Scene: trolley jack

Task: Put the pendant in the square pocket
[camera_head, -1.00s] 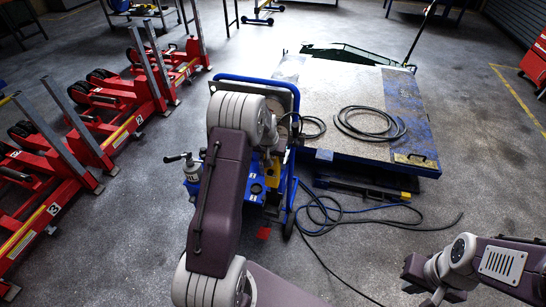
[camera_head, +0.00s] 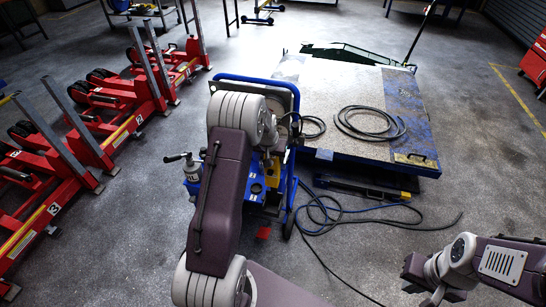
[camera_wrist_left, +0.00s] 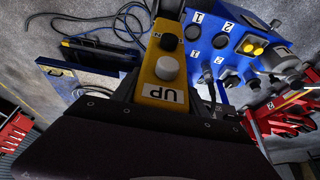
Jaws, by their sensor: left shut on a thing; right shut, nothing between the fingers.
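The yellow pendant (camera_wrist_left: 165,68), with a black button, a white button and an "UP" label, shows in the left wrist view. My left gripper (camera_wrist_left: 166,98) is shut on it, with dark fingers at its sides. I cannot make out an empty square pocket. In the head view my left arm partly covers the blue cart (camera_head: 291,190). My right gripper (camera_head: 412,288) is low at the right, shut and empty, clear of the cart.
A lift platform (camera_head: 345,90) with a coiled black hose (camera_head: 370,125) stands right of the cart. Hoses (camera_head: 330,212) lie on the floor in front of it. Red wheeled lift columns (camera_head: 100,150) line the left. The floor at right is open.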

